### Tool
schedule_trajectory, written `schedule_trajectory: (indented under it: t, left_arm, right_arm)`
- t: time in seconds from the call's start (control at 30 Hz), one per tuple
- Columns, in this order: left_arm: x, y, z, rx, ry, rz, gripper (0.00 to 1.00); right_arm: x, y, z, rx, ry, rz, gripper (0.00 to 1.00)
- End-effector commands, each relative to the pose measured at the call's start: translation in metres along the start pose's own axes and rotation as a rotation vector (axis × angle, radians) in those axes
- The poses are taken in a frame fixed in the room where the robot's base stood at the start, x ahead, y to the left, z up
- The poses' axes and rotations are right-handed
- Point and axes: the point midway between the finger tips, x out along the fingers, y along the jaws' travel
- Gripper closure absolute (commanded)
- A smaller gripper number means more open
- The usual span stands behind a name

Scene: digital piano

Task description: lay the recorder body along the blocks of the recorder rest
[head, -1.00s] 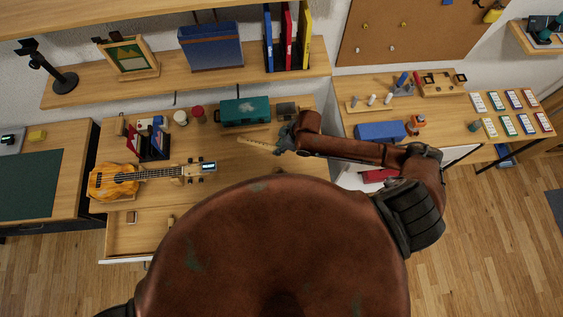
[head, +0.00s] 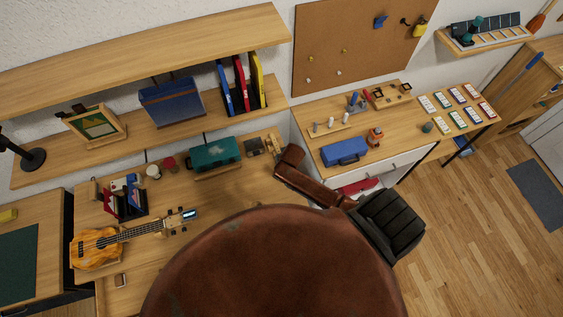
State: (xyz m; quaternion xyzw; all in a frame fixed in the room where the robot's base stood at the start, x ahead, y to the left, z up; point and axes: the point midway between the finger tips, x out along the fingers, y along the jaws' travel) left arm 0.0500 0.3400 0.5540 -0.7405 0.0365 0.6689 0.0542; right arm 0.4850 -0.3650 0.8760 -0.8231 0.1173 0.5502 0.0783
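My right arm reaches over the back right of the piano desk. Its brown links cover most of my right gripper (head: 273,146), so its fingers cannot be made out. A small pale wooden piece, perhaps the recorder body (head: 276,141), shows beside the end of that arm. I cannot tell whether it is gripped or lying on something. I cannot pick out the recorder rest or its blocks for sure. My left gripper is not in view.
A teal case (head: 214,154) and a small dark box (head: 254,146) stand at the desk's back. A ukulele (head: 98,246) lies at left. A blue case (head: 344,152) sits on the right-hand desk. The desk between ukulele and arm looks clear.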

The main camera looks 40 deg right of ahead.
Motion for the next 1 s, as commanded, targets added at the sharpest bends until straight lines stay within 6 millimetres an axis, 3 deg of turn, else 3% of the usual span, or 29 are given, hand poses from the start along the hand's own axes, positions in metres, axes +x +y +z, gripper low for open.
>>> schedule_trajectory:
  t: [0.3, 1.0]
  left_arm:
    - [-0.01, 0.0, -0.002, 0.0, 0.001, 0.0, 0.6]
    - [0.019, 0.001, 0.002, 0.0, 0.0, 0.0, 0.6]
  right_arm:
    - [-0.001, 0.0, 0.001, -0.001, -0.001, -0.001, 1.0]
    - [0.051, -0.001, 0.022, -0.002, 0.0, -0.002, 1.0]
